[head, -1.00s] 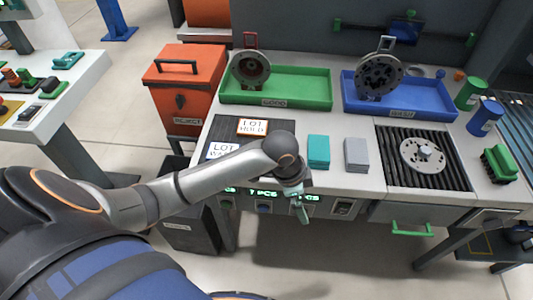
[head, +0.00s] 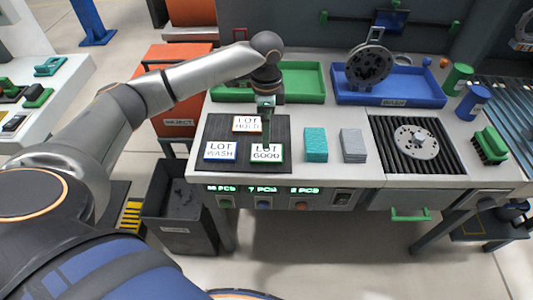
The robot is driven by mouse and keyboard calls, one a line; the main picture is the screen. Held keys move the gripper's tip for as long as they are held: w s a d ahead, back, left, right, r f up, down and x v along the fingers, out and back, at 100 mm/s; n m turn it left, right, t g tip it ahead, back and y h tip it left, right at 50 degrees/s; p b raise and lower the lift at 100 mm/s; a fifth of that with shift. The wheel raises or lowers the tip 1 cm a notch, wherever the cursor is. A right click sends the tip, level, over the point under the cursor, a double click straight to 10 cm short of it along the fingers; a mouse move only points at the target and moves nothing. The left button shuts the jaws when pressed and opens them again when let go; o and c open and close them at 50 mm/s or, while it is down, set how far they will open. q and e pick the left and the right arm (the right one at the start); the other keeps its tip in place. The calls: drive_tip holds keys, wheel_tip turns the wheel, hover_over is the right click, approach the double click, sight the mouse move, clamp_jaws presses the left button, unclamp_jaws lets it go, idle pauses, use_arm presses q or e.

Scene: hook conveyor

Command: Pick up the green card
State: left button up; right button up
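The green card is a white card marked LOT GOOD with a green border (head: 273,156). It lies on the right part of the dark mat (head: 220,133). My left gripper (head: 266,146) points down over this card, with its narrow fingertips at the card's upper middle. I cannot tell whether they touch it or whether the fingers are apart. An orange-bordered LOT HOLD card (head: 246,124) lies behind, partly beside the gripper. A blue-bordered LOT WASH card (head: 221,151) lies to the left. My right gripper is not in view.
Right of the mat are a teal stack (head: 316,146) and a grey stack (head: 353,146). Behind stand a green tray (head: 303,84) and a blue tray (head: 428,98) with a metal disc part (head: 369,64). A dark bin (head: 184,238) stands below the bench's left end.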

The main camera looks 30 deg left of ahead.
sight(267, 152)
use_arm(q)
wheel_tip(267, 152, down, 8)
drive_tip(key=shift+s+d+f, duration=0.1)
drive_tip(key=shift+s+f, duration=0.05)
drive_tip(key=shift+f, duration=0.1)
drive_tip(key=c, duration=1.2)
